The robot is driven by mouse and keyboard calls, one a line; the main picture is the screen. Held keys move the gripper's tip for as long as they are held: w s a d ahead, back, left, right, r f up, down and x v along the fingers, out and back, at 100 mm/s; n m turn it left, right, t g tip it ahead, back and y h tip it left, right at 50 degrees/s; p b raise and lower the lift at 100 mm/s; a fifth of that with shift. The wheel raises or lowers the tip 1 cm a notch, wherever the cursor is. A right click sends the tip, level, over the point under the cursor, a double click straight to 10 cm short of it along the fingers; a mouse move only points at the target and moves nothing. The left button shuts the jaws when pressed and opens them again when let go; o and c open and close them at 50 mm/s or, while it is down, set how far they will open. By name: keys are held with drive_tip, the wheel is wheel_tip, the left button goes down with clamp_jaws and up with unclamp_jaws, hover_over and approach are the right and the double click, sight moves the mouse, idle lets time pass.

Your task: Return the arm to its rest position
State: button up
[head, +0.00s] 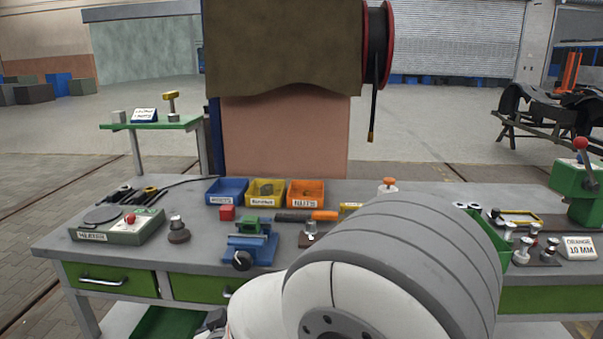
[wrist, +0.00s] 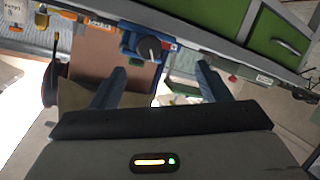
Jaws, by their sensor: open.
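My gripper (wrist: 160,70) shows in the wrist view with its two fingers spread wide and nothing between them. Beyond the fingers, the wrist view shows the workbench (wrist: 225,47) upside down, with the blue vise (wrist: 128,38) near the gap between the fingertips. The fingers look apart from the bench and the vise. In the head view my white and grey arm fills the lower middle, in front of the workbench (head: 350,192), and hides part of its front and top. The gripper itself is not clear in the head view.
On the bench stand blue (head: 227,190), yellow (head: 266,192) and orange (head: 305,193) bins, a blue vise (head: 252,244), a grey-green box (head: 118,226) at left and a green machine (head: 577,190) at right. A cable reel (head: 378,45) hangs behind.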

drive_tip(key=s+d+r+m+g+y+p, duration=0.1)
drive_tip(key=d+r+g, duration=0.2)
drive_tip(key=d, duration=0.4)
drive_tip(key=s+d+r+m+g+y+p, duration=0.1)
drive_tip(key=d+r+g, duration=0.15)
drive_tip(key=d, duration=0.35)
drive_tip(key=s+d+r+m+g+h+p, duration=0.1)
drive_tip(key=s+d+g, duration=0.5)
drive_tip(key=s+d, duration=0.8)
drive_tip(key=d+m+h+p, duration=0.1)
drive_tip(key=d+m+h, duration=0.1)
drive_tip(key=m, duration=0.1)
drive_tip(key=shift+d+r+h, duration=0.2)
drive_tip(key=shift+d+h, duration=0.1)
drive_tip(key=shift+h, duration=0.1)
